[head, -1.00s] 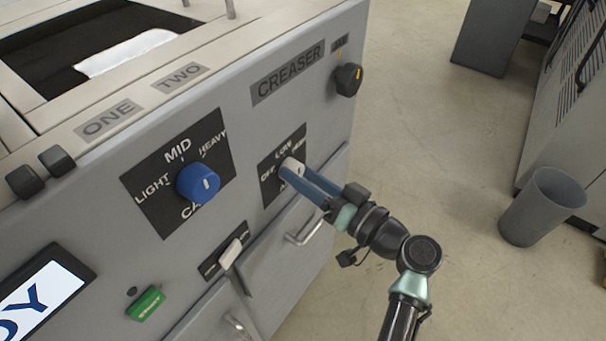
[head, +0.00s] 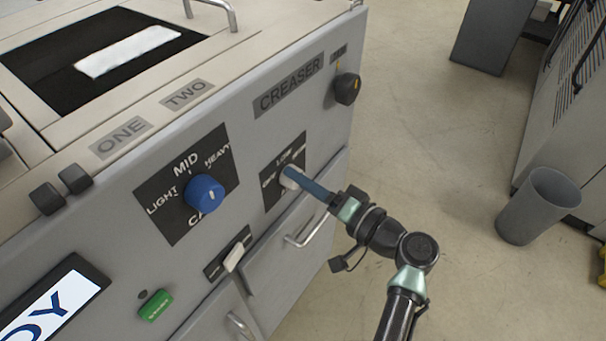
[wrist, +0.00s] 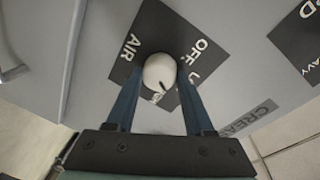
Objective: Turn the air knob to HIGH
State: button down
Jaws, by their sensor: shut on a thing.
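The air knob (head: 289,178) is a small white knob on a dark label plate on the grey machine front. In the wrist view the knob (wrist: 158,68) sits between the two blue fingers of my gripper (wrist: 159,84), which is shut on it. In the head view my gripper (head: 296,180) reaches it from the right. The dark pointer mark on the knob points down and slightly right in the wrist view, between the partly hidden LOW lettering and another label at the bottom that I cannot read fully. AIR and OFF are readable.
A blue knob (head: 205,193) with LIGHT, MID and HEAVY is to the left. A white lever (head: 234,257), a green button (head: 156,305) and a drawer handle (head: 307,228) are below. A black knob (head: 347,88) is at upper right. A grey bin (head: 538,205) stands on the floor.

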jog(key=m+p, duration=0.3)
jog(key=m, duration=0.2)
jog(key=shift+g, duration=0.4)
jog(key=shift+d+f+m, duration=0.1)
jog(key=shift+m, duration=0.2)
jog(key=shift+c, duration=1.4)
grip_release()
jog(key=v, duration=1.3)
jog(key=shift+b, duration=0.4)
jog(key=shift+w, duration=0.1)
